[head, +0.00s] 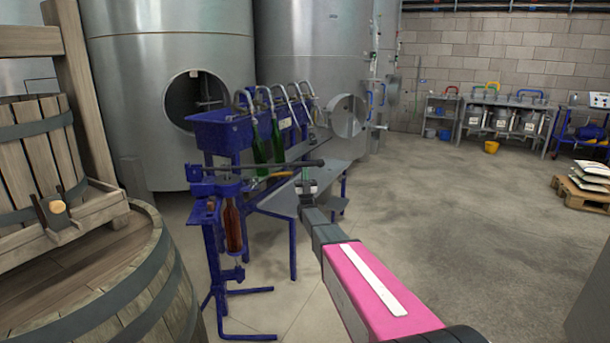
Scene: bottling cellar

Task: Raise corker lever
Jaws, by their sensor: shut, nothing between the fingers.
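The blue floor corker (213,238) stands left of centre in the head view, on splayed legs. Its dark lever (270,166) runs nearly level from the corker's head to the right and ends in a thicker black grip. A brown bottle (233,225) stands upright in the corker below the head. My gripper (306,178) is at the end of my pink arm, just below the lever's grip end in the picture. It is shut and empty. I cannot tell whether it touches the lever.
Behind the corker is a blue bottle filler (214,130) with several spouts and green bottles (277,140), and a grey table (272,203). A wooden barrel (130,285) stands close at left. Steel tanks (155,60) stand behind. The floor at right is clear up to a pallet (585,193).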

